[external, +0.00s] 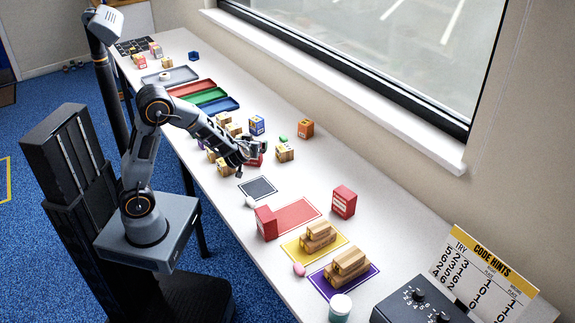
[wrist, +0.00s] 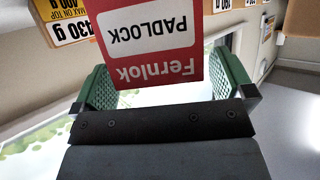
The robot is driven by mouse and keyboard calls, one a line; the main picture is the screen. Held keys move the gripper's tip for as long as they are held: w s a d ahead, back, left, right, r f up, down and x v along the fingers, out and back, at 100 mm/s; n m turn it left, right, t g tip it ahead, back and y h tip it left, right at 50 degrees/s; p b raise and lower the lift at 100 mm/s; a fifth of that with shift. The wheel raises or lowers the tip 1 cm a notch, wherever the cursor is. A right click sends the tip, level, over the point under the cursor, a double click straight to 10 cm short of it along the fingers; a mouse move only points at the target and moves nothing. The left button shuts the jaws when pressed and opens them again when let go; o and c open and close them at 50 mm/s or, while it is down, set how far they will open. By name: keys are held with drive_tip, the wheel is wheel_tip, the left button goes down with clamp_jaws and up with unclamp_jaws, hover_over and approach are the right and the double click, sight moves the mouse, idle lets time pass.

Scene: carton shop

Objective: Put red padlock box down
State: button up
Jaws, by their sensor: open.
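The red padlock box, marked "Fernlok PADLOCK", stands between my finger pads in the wrist view (wrist: 150,38), its lettering upside down there. In the external view its red side (external: 255,161) shows only partly, beneath my gripper (external: 250,150). My gripper also shows in the wrist view (wrist: 160,75); its green pads are spread on either side of the box, with a gap visible at least on the right. In the external view, the box is among the cartons at the middle of the long white table (external: 215,182). Its underside is hidden, so contact with the table cannot be told.
Tan cartons (external: 225,167) crowd to the left, with another (external: 285,152) to the right. A dark mat (external: 258,187) lies nearer the front. Two other red boxes (external: 266,222) (external: 344,201) stand by a red mat (external: 297,214). Coloured trays (external: 208,100) lie farther back.

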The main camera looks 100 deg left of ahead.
drive_tip(key=p+v, duration=0.1)
drive_tip(key=v, duration=1)
drive_tip(key=shift+d, duration=0.25)
drive_tip(key=w+d+r+m+t+h, duration=0.4)
drive_tip(key=w+d+m+t, duration=0.1)
drive_tip(key=w+d+t, duration=0.4)
drive_tip(key=w+d+r+m+t+h, duration=0.1)
drive_tip(key=w+d+m+t+h, duration=0.15)
drive_tip(key=d+m+h, duration=0.6)
drive_tip(key=s+d+m+g+h, duration=0.25)
drive_tip(key=s+d, duration=0.25)
drive_tip(key=d, duration=0.4)
drive_tip(key=s+f+m+g+y, duration=0.1)
drive_tip(key=s+g, duration=0.4)
drive_tip(key=s, duration=0.4)
drive_tip(key=shift+s+d+f+m+g+y, duration=0.3)
drive_tip(key=shift+d+f+m+y, duration=0.1)
